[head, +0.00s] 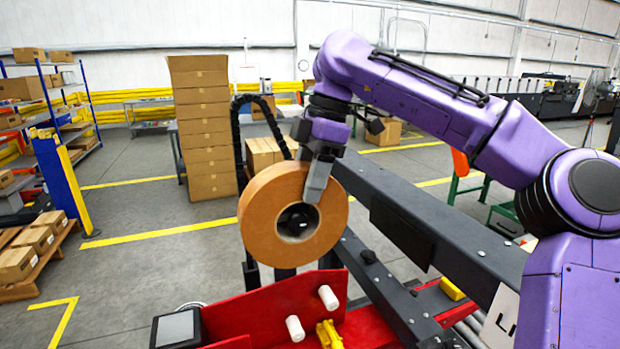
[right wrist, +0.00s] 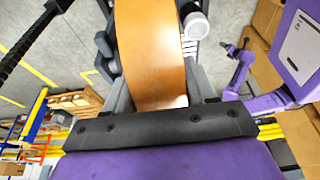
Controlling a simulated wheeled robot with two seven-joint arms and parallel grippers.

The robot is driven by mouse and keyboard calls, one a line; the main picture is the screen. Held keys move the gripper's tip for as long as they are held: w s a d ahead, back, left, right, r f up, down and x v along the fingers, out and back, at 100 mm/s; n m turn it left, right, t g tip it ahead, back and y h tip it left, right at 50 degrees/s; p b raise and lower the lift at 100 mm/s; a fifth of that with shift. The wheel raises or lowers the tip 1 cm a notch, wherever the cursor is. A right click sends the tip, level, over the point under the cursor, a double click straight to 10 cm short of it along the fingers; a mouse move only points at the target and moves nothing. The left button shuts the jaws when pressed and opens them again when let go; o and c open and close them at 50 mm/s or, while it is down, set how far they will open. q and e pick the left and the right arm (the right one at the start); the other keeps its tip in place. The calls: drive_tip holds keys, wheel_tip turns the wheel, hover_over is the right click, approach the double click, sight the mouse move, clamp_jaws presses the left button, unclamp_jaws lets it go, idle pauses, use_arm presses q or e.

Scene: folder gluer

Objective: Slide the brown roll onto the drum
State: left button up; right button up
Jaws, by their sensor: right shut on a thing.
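The brown roll (head: 258,222) is a thick ring standing upright near the middle of the head view, with its round face towards me. My right gripper (head: 316,184) comes from above and is shut on the roll's upper right part. In the right wrist view the roll's curved brown surface (right wrist: 150,50) lies between the fingers of the right gripper (right wrist: 163,92). A dark round hub, apparently the drum (head: 297,221), shows through the roll's hole. I cannot tell whether the roll is around it or in front of it. My left gripper is not in view.
A red machine part (head: 262,318) with white pegs (head: 328,297) lies below the roll. A dark machine beam (head: 430,215) runs to the right. A black cable chain (head: 238,140) arches behind the roll. Stacked cartons (head: 203,125) stand farther back. Open floor lies to the left.

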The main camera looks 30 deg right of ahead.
drive_tip(key=shift+w+d+r, duration=0.1)
drive_tip(key=shift+w+d, duration=0.1)
drive_tip(key=shift+w, duration=0.7)
drive_tip(key=shift+w+d, duration=0.2)
drive_tip(key=shift+w, duration=0.65)
drive_tip(key=o, duration=1.6)
drive_tip(key=shift+s, duration=0.1)
